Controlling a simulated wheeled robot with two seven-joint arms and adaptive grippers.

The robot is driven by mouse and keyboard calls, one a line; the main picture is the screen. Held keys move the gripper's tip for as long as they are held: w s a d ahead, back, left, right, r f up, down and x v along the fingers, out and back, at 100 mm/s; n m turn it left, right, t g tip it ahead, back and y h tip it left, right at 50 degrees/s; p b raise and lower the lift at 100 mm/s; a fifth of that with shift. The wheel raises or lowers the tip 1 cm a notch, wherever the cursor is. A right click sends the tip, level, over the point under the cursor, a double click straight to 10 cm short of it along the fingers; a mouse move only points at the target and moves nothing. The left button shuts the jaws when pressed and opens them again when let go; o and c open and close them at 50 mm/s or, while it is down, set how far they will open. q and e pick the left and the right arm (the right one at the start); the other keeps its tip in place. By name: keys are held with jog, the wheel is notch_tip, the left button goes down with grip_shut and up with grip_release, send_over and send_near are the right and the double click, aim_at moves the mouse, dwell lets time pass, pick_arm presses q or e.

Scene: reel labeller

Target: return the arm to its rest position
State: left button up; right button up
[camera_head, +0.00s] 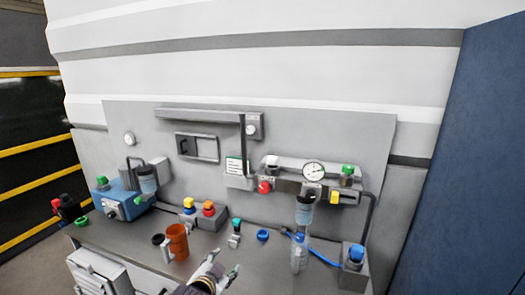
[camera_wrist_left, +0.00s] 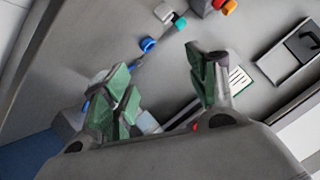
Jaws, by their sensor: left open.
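My left gripper (camera_head: 229,270) reaches in from the bottom of the head view, over the front part of the bench. In the left wrist view its two green-padded fingers (camera_wrist_left: 165,88) stand apart with nothing held between them. A blue ring (camera_head: 262,235) lies on the bench beyond the gripper, and it also shows in the left wrist view (camera_wrist_left: 148,45). My right gripper is not in either view.
The grey bench (camera_head: 130,235) carries an orange cup (camera_head: 177,243), a blue device (camera_head: 118,200), yellow and red buttons (camera_head: 199,212), a clear bottle (camera_head: 299,255) and a blue-capped block (camera_head: 354,265). A gauge (camera_head: 313,171) sits on the back panel. A blue wall (camera_head: 470,160) stands at right.

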pick_arm(q)
jog(key=s+a+f+n+g+y, duration=0.1)
jog(key=s+a+f+n+g, duration=0.2)
jog(key=s, duration=0.5)
jog(key=s+a+f+n+g, duration=0.1)
jog(key=s+a+f+g, duration=0.25)
jog(key=s+f, duration=0.35)
jog(key=s+a+f+n+g+y, duration=0.1)
jog(key=s+a+f+n+g, duration=0.15)
jog(key=s, duration=0.65)
notch_tip(320, 180, down, 32)
jog(key=s+g, duration=0.1)
jog(key=s, duration=0.2)
jog(key=s+a+f, duration=0.2)
jog(key=s+f, duration=0.8)
jog(key=s, duration=0.1)
jog(key=s+a+f+g, duration=0.1)
jog(key=s+a+f, duration=0.2)
jog(key=s+f, duration=0.8)
jog(key=shift+s+m, duration=0.15)
jog(key=shift+m, duration=0.2)
